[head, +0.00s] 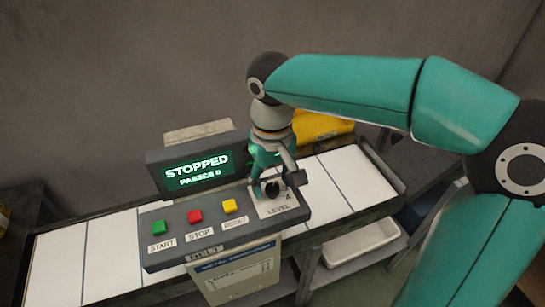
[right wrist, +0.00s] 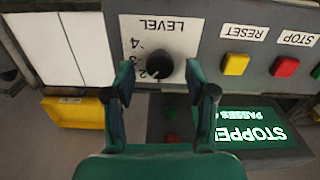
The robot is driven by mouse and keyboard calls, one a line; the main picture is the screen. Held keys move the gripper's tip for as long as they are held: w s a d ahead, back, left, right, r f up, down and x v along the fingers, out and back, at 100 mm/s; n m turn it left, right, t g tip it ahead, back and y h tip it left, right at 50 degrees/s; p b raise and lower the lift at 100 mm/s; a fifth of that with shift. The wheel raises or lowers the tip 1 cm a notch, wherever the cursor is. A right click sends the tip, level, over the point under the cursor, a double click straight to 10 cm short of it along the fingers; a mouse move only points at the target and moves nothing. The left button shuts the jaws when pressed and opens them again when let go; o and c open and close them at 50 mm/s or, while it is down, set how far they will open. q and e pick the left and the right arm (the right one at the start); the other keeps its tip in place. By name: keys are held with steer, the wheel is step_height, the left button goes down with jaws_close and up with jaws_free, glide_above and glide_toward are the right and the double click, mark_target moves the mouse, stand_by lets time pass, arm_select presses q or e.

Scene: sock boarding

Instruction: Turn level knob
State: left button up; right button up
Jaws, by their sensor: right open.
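The level knob (right wrist: 160,65) is a small black round knob on a white plate marked LEVEL. The digits 2, 3 and 4 show beside it in the right wrist view; which one it points at is hard to tell. In the head view the knob (head: 272,189) is partly hidden by my gripper. My right gripper (head: 267,186) points down over the plate at the panel's right end. It is open, with one finger on each side of the knob in the right wrist view (right wrist: 160,78). Contact cannot be made out. My left gripper is not in view.
The grey control panel (head: 185,262) carries green (head: 158,228), red (head: 195,216) and yellow (head: 229,206) buttons left of the knob. A display (head: 197,170) behind them reads STOPPED. A yellow object (head: 320,126) lies beyond, and a white bin (head: 362,243) sits below.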

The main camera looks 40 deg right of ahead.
mark_target(273, 187)
step_height(273, 187, up, 11)
stand_by(0.4)
stand_by(0.4)
